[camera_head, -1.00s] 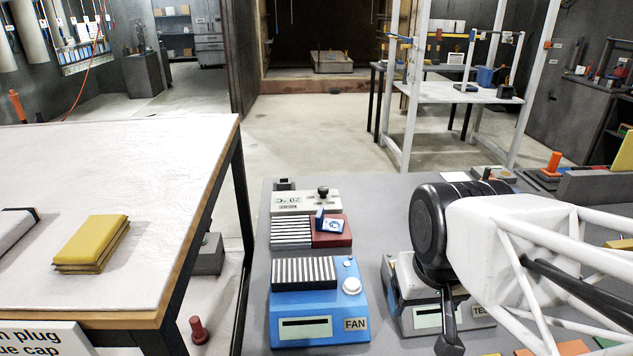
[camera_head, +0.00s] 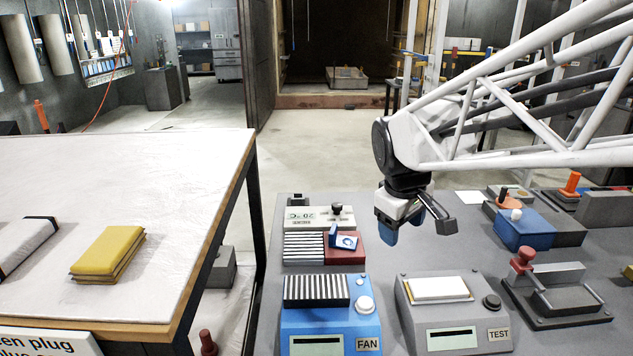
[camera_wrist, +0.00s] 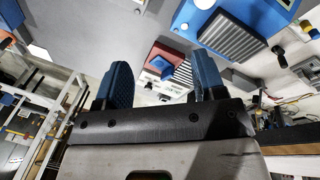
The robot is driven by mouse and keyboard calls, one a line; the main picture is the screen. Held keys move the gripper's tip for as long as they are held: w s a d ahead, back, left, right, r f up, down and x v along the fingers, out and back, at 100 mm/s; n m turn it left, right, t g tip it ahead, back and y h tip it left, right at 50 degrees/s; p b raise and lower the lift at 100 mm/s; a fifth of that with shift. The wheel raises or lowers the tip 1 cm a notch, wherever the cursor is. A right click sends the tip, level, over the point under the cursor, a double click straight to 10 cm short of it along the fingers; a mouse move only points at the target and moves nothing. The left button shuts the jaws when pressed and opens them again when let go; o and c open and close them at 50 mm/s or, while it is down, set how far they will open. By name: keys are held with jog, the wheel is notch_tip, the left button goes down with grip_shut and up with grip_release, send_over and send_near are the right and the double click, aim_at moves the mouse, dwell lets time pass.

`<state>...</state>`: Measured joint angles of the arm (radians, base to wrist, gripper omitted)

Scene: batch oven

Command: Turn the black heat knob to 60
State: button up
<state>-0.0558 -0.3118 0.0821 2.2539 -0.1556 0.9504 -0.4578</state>
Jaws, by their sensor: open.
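A black knob (camera_head: 336,209) stands on the pale unit (camera_head: 306,218) at the back left of the grey bench in the head view. The unit carries a display reading 20 °C, upside down in the picture. My gripper (camera_head: 412,222) hangs to the right of this knob, clear of it, with its blue fingers apart and nothing between them. In the wrist view the two blue fingers of my gripper (camera_wrist: 160,75) are spread, with a red unit bearing a blue part (camera_wrist: 160,62) seen beyond the gap.
In front of the pale unit are a red block with a blue switch (camera_head: 346,241) and the blue FAN box (camera_head: 328,320). The grey TEST box (camera_head: 456,338) has another black knob (camera_head: 491,301). A red-knobbed clamp (camera_head: 523,259) and blue box (camera_head: 525,232) stand right. Bare bench lies below my gripper.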

jog(key=w+a+n, duration=0.2)
jog(key=w+n, duration=0.3)
jog(key=w, duration=0.8)
jog(key=n+h, duration=0.3)
jog(key=n, duration=0.8)
send_near(337, 204)
jog(key=f, duration=0.1)
jog(key=shift+w+d+f, duration=0.15)
jog(key=shift+d, duration=0.15)
jog(key=shift+f, duration=0.1)
jog(key=shift+x, duration=3.85)
jog(key=c, duration=0.9)
